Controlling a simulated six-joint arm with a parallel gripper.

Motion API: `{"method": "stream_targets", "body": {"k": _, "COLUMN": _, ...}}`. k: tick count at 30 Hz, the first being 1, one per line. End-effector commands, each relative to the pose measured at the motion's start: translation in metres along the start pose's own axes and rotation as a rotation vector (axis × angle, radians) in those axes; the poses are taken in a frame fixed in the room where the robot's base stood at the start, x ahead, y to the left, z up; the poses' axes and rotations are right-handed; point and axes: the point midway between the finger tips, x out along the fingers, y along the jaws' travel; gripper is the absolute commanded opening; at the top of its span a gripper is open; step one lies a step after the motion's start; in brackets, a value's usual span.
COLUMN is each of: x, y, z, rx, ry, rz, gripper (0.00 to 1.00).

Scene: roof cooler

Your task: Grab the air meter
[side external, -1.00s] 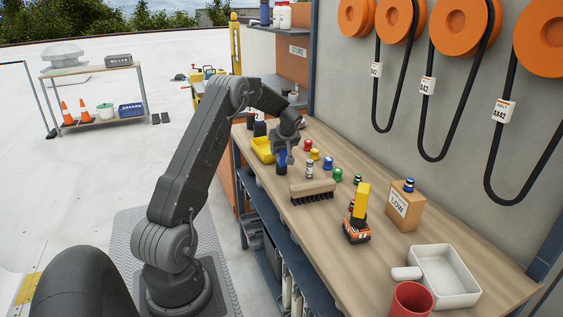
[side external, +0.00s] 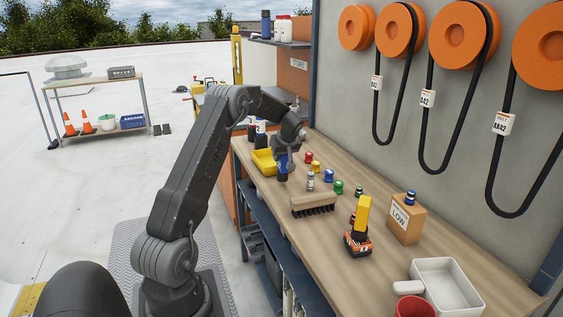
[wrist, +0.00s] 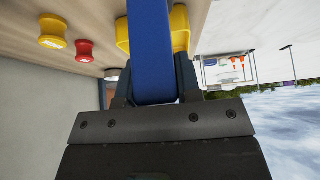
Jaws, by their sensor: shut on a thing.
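My gripper (side external: 285,151) is shut on a blue handheld thing (side external: 282,168), which I take for the air meter. It hangs downward from the jaws over the back part of the bench, in front of the yellow tray (side external: 264,161). In the wrist view the blue body (wrist: 150,55) runs between my two fingers (wrist: 154,90). A yellow shape (wrist: 181,28) shows behind it there. The jaws hide much of the blue thing, and I cannot tell whether its lower end touches the wood.
A wooden brush (side external: 314,203) lies just in front of the held thing. Several small colored knobs (side external: 328,176) stand to its right. A yellow-and-orange tool (side external: 360,228), a cardboard box (side external: 406,218) and a white tray (side external: 449,284) are nearer the camera.

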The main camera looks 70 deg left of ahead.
Motion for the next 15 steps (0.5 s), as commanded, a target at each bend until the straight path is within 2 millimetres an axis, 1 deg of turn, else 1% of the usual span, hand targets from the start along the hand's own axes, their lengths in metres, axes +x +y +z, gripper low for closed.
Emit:
{"method": "stream_targets", "body": {"k": 1, "x": -0.010, "y": 0.000, "z": -0.008, "rx": -0.003, "ry": 0.006, "rz": 0.004, "gripper": 0.01}}
{"method": "stream_targets", "body": {"k": 2, "x": -0.015, "y": 0.000, "z": -0.011, "rx": -0.004, "ry": 0.006, "rz": 0.004, "gripper": 0.01}}
{"method": "stream_targets", "body": {"k": 12, "x": -0.045, "y": -0.074, "z": -0.046, "rx": -0.006, "ry": 0.005, "rz": -0.001, "gripper": 0.01}}
{"method": "stream_targets", "body": {"k": 15, "x": -0.051, "y": -0.090, "z": -0.054, "rx": -0.006, "ry": 0.004, "rz": 0.000, "gripper": 0.01}}
